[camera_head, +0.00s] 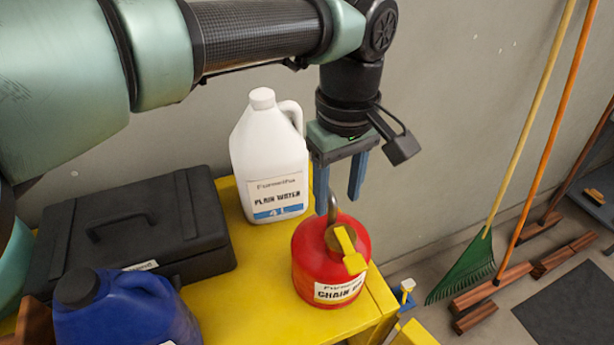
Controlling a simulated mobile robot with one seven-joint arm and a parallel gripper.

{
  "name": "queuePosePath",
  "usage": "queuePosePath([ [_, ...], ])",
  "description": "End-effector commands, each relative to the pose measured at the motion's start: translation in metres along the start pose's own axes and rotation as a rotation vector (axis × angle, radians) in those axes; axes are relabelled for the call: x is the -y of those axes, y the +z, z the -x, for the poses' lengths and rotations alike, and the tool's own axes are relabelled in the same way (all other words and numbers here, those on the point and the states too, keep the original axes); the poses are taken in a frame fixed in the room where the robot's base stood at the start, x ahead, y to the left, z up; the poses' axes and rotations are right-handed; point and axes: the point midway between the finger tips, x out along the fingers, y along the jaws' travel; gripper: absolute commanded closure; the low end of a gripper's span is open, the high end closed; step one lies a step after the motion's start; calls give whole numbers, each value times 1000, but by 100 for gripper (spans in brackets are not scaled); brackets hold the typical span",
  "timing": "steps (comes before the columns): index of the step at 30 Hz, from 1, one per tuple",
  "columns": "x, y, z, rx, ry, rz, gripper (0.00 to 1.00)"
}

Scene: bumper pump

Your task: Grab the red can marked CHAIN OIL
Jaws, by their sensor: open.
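A round red can (312,269) with a white label partly reading CHAIN OIL stands upright on the yellow table near its right end. It has a dark spout or handle on top and a yellow piece at its front. My gripper (339,204) points down just above the can, with its two blue fingers apart. The left finger's tip is close to the can's top fitting. Whether it touches cannot be told. Nothing is seen between the fingers except the wall and the can's top below.
A white PLAIN WATER jug (262,150) stands behind and left of the can. A black case (130,232) and a blue jug (125,310) are at left on the yellow table (235,297). A green rake (468,268) and another pole lean on the wall at right.

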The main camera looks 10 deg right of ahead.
Motion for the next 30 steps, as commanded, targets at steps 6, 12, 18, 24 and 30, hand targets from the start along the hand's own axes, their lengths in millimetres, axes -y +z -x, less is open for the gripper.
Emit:
queuePosePath([
  [6,0,-1,-13,1,0,-1,45],
  [12,4,-5,-41,1,1,1,45],
  [18,4,-4,-58,1,1,-1,45],
  [24,3,-4,-56,1,2,-1,45],
  [30,3,-4,-56,1,2,-1,77],
])
